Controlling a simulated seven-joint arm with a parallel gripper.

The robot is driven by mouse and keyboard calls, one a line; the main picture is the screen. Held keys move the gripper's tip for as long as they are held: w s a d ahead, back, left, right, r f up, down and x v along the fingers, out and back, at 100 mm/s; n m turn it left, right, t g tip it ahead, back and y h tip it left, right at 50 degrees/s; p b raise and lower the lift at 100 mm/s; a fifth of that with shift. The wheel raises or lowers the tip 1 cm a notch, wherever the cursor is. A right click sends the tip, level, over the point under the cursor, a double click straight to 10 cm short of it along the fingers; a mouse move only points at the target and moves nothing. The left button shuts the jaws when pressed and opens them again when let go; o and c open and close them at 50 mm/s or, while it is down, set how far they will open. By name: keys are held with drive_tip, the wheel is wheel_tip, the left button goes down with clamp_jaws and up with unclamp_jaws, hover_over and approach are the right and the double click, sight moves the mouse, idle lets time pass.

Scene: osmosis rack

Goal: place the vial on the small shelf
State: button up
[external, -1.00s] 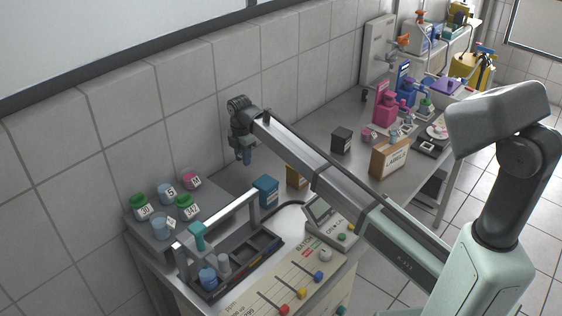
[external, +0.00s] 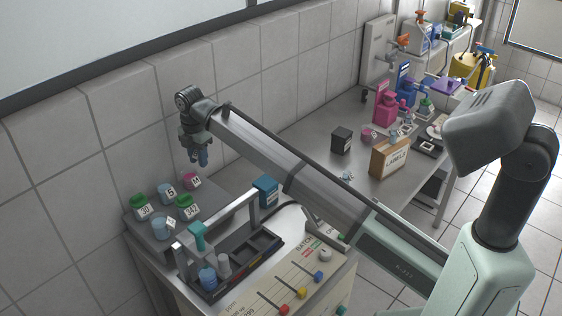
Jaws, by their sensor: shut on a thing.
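My gripper (external: 198,152) is in the air near the tiled wall, pointing down, above the back right part of the small grey shelf. It is shut on a small dark blue vial (external: 203,158), which hangs roughly upright below the wrist. The fingers and the vial's upper part are hard to tell apart at this size. The small shelf (external: 210,199) is a raised grey platform at the left, against the wall. Several labelled jars with green, blue and pink tops stand on it, with some bare surface at its right side.
A rack (external: 247,284) with a grey handle, a blue vial and a grey one stands in front of the shelf. A blue box (external: 265,191) stands right of the shelf. A panel with coloured sliders (external: 290,285) lies at the front. A cardboard box (external: 390,157) is farther right.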

drive_tip(key=r, duration=0.2)
hover_over(203, 202)
drive_tip(key=w+a, duration=0.2)
drive_tip(key=w, duration=0.1)
drive_tip(key=shift+s+d+m, duration=1)
drive_tip(key=shift+s+d, duration=0.1)
drive_tip(key=shift+s, duration=0.55)
drive_tip(key=shift+f, duration=4.85)
drive_tip(key=o, duration=1)
drive_tip(key=shift+f, duration=0.1)
wheel_tip(203, 202, up, 12)
drive_tip(key=shift+r, duration=0.15)
